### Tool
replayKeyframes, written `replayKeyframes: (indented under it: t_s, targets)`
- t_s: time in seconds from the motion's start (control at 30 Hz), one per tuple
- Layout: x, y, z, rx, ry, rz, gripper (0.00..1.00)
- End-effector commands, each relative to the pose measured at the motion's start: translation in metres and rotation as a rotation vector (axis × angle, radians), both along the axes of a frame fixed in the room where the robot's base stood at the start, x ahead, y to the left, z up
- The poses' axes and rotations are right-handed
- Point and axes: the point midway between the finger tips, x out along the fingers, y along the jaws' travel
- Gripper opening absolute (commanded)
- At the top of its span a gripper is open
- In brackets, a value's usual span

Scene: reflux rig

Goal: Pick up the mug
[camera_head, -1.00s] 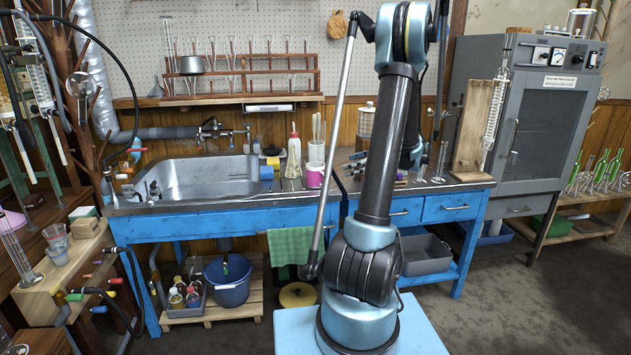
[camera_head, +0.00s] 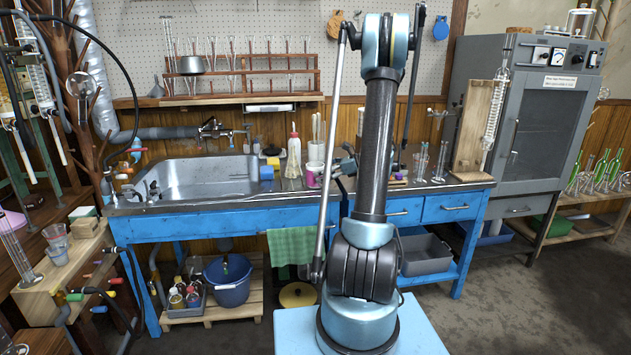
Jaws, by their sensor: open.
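The mug appears to be the small pink and white vessel (camera_head: 313,178) on the counter, just right of the sink and in front of a white cylinder. It stands upright. My gripper (camera_head: 338,168) shows as a dark shape just right of it, low over the counter and partly hidden behind my arm. It is open, with nothing seen between its fingers. A small gap seems to lie between it and the mug, but its depth relative to the mug is hard to tell.
Glass cylinders (camera_head: 440,160) and a wooden board with glassware (camera_head: 478,125) stand to the right.

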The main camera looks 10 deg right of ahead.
Motion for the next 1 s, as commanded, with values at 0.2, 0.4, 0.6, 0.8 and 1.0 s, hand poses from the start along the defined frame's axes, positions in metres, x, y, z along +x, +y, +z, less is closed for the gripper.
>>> replayKeyframes:
  t_s: [0.2, 0.4, 0.6, 0.8, 1.0]
  targets:
    - [0.013, 0.023, -0.009, 0.0, -0.001, 0.0, 0.87]
    - [0.014, 0.025, -0.01, 0.0, 0.0, 0.0, 0.87]
    - [0.014, 0.025, -0.01, 0.0, 0.0, 0.0, 0.53]
    - [0.014, 0.025, -0.01, 0.0, 0.0, 0.0, 0.32]
    - [0.013, 0.025, -0.01, -0.001, 0.0, 0.0, 0.32]
